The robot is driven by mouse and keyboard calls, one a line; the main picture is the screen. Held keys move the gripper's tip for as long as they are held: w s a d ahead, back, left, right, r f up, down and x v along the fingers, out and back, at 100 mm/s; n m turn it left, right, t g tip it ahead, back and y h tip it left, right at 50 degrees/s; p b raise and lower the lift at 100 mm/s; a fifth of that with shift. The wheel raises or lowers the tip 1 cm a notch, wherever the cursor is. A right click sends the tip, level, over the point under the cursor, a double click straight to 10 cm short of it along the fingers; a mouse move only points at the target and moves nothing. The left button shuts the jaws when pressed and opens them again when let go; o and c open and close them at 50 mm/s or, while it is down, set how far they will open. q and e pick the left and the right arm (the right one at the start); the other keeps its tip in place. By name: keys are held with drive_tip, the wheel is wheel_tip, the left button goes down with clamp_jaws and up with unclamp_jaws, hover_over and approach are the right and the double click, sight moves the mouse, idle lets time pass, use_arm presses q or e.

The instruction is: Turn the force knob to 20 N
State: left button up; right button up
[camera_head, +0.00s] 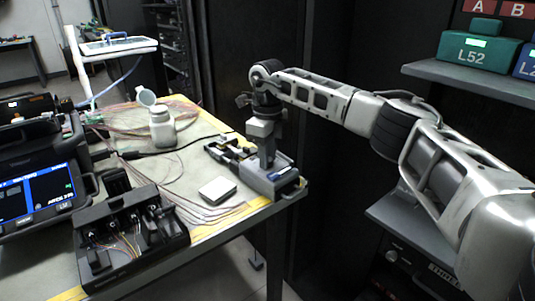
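A grey box-shaped device (283,186) with a small blue panel sits at the right corner of the table. My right gripper (267,164) points straight down onto the top of this device, its arm coming in from the right. The fingertips are small and hide what is under them. I cannot make out the force knob or its setting, nor whether the fingers are closed around anything. My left gripper is out of view.
The table (190,152) also holds a white bottle (162,127) with an open lid, a small white box (217,190), loose pink fibres, a black splicing tray (130,235) and a device with a screen (38,195). Shelves (470,82) with labelled boxes stand at the right.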

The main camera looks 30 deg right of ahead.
drive_tip(key=c, duration=0.3)
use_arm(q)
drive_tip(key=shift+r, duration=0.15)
use_arm(e)
drive_tip(key=shift+r+m+p, duration=0.15)
drive_tip(key=shift+m+p, duration=0.55)
drive_tip(key=shift+p, duration=0.1)
drive_tip(key=m+p, duration=0.2)
drive_tip(key=m, duration=0.1)
drive_tip(key=shift+p, duration=0.4)
drive_tip(key=m+p, duration=0.2)
drive_tip(key=m, duration=0.1)
drive_tip(key=shift+m, duration=0.4)
drive_tip(key=shift+m+p, duration=1)
drive_tip(key=shift+m, duration=0.2)
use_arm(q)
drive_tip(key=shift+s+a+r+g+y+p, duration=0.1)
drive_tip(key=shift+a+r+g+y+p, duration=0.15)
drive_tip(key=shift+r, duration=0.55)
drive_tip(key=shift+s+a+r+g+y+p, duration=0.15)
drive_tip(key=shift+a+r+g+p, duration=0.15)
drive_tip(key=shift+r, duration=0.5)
use_arm(e)
drive_tip(key=shift+m, duration=1)
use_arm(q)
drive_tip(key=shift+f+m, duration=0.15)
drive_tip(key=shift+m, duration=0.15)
